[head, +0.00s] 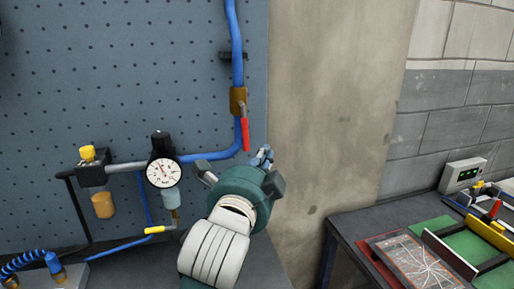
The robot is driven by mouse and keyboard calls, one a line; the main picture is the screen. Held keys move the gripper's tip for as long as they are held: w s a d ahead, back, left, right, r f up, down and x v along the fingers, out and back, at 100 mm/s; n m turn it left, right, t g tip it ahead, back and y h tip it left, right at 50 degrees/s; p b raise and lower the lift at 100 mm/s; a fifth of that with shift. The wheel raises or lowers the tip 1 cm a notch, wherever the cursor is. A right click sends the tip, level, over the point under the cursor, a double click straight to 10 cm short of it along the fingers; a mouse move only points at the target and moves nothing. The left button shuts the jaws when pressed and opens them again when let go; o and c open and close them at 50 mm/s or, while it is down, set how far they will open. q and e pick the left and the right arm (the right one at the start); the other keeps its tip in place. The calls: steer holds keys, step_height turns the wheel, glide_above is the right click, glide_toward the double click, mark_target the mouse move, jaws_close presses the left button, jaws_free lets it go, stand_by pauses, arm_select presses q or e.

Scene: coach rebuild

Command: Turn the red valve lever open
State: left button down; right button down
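The red valve lever (245,135) hangs down from a brass valve body (238,100) on a blue pipe (236,45) in front of the pegboard. The lever points downward, roughly along the pipe and slightly to its right. My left gripper (236,167) is just below the lever's lower end, with its teal body facing me. Its dark and grey finger parts stick out on both sides. A gap shows between the lever and the gripper in the picture; contact is not clear. My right gripper is not in view.
A pressure gauge (162,171) with a black knob is left of the gripper. A bare post (335,100) stands right of the pegboard. A bench (350,222) with trays is at the right.

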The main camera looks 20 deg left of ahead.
mark_target(244, 127)
arm_select(q)
steer(key=w+p, duration=0.3)
steer(key=w, duration=0.6)
steer(key=s+a+p, duration=0.2)
steer(key=s+a, duration=0.1)
steer(key=a, duration=0.2)
steer(key=shift+a, duration=0.15)
steer(key=shift+r, duration=0.1)
